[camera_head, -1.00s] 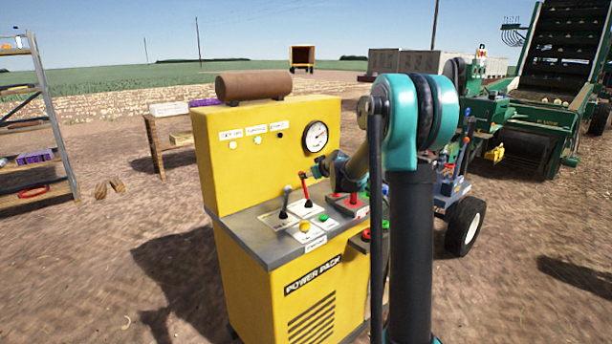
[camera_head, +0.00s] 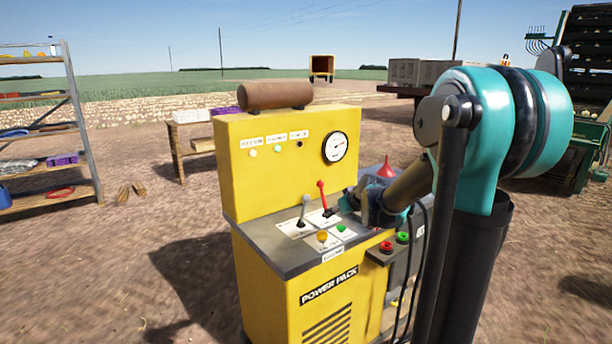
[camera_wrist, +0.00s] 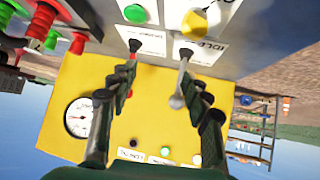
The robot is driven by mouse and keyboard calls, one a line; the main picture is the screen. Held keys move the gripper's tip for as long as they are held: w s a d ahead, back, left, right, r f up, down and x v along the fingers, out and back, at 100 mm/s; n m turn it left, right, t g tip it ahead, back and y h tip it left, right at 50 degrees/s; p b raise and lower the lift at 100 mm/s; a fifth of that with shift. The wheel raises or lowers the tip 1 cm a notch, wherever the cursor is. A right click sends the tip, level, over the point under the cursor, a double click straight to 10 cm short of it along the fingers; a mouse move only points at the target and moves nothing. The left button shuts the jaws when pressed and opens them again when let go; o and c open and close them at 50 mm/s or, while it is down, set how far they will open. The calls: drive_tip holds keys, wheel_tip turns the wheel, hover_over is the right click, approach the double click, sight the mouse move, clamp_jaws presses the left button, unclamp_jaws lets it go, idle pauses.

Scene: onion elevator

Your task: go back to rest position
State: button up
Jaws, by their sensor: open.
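My gripper (camera_head: 350,203) is over the right part of the yellow power pack's grey control deck (camera_head: 275,248), right of the levers. In the wrist view, which is upside down, its two dark fingers (camera_wrist: 157,90) are spread apart with nothing held between them. The red-handled lever (camera_head: 322,195) and the grey-knobbed lever (camera_head: 303,210) stand on the deck. The red lever (camera_wrist: 131,65) shows by the left finger in the wrist view, and the grey lever (camera_wrist: 179,85) by the right one. I cannot tell whether either finger touches a lever.
Red and green buttons (camera_head: 394,242) sit on a side box close to my arm. A gauge (camera_head: 335,147) is on the yellow back panel, with a brown cylinder (camera_head: 275,95) on top. A shelf rack (camera_head: 75,110) stands left.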

drive_tip(key=s+d+f+m+g+h, duration=0.1)
drive_tip(key=s+f, duration=0.4)
drive_tip(key=s, duration=0.6)
drive_tip(key=s+d+f+m+g+h, duration=0.1)
drive_tip(key=s+d+f+m+g, duration=0.1)
drive_tip(key=s, duration=0.9)
drive_tip(key=s+d+f+m+g+h, duration=0.1)
drive_tip(key=s+d+f+m+g, duration=0.1)
drive_tip(key=s+d+f, duration=0.2)
drive_tip(key=s+f, duration=0.3)
drive_tip(key=s, duration=0.4)
drive_tip(key=shift+f+h, duration=0.3)
